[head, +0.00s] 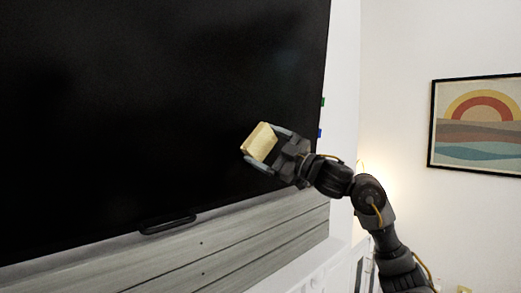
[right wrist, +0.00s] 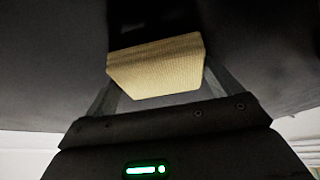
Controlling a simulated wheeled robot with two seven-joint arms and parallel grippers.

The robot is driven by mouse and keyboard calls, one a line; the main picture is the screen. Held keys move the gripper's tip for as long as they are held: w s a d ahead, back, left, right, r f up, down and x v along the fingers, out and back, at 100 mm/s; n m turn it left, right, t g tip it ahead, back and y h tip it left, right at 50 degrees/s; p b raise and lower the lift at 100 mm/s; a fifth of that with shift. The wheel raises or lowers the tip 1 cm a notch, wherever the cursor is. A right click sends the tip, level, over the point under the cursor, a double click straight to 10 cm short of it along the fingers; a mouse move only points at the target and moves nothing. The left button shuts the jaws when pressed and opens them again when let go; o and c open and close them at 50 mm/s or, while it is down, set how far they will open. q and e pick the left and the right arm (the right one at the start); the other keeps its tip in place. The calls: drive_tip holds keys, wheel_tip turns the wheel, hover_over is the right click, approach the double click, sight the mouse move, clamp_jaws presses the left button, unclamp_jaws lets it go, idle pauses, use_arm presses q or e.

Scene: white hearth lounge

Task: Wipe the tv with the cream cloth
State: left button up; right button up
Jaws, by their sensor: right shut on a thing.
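The tv (head: 140,100) is a large black screen that fills the left and middle of the head view. The cream cloth (head: 259,143) looks like a folded block and is held in front of the screen's lower right part. My right gripper (head: 265,148) is shut on the cloth, a finger on either side of it. In the right wrist view the cloth (right wrist: 157,66) sits between the fingers, with the dark screen behind it. I cannot tell whether the cloth touches the screen. My left gripper is not in view.
A grey wood-plank panel (head: 240,243) runs below the tv, with a white cabinet (head: 325,267) under it. A framed sunrise picture (head: 477,124) hangs on the white wall at right. The space in front of the screen to the left is clear.

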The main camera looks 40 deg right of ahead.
sight(273, 144)
drive_tip(key=shift+d, duration=1.7)
drive_tip(key=shift+b, duration=0.3)
drive_tip(key=shift+a+p, duration=0.3)
drive_tip(key=shift+a, duration=1.5)
